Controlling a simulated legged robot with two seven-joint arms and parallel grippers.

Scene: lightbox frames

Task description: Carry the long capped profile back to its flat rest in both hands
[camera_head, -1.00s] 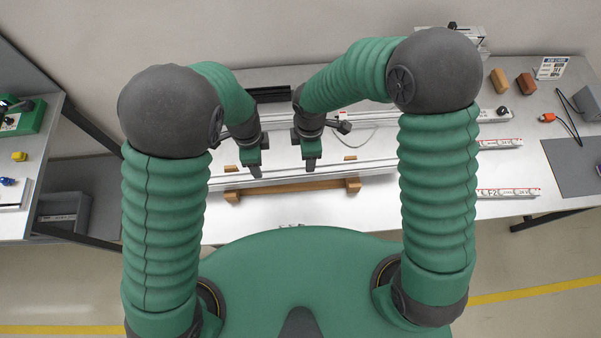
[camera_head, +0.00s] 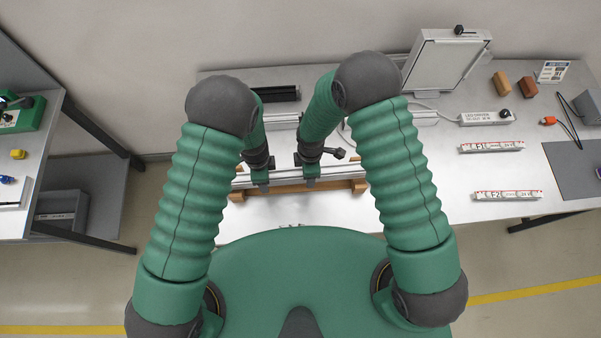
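The long capped profile (camera_head: 340,173) is a silver bar lying left to right just above or on its flat wooden rest (camera_head: 290,189); I cannot tell whether they touch. The rest shows along the profile's near side, with its two end blocks. My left gripper (camera_head: 262,183) is over the left part of the profile, and my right gripper (camera_head: 310,181) is over its middle part. Both point down and appear shut on it, though the fingertips are small and partly hidden. The profile's right end is hidden or cut off by my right arm.
A pale framed panel (camera_head: 445,64) stands at the back of the table. A white LED driver box (camera_head: 487,117) and two labelled strips (camera_head: 491,146) (camera_head: 507,195) lie to the right. A black bar (camera_head: 278,94) lies behind my grippers. The front of the table is clear.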

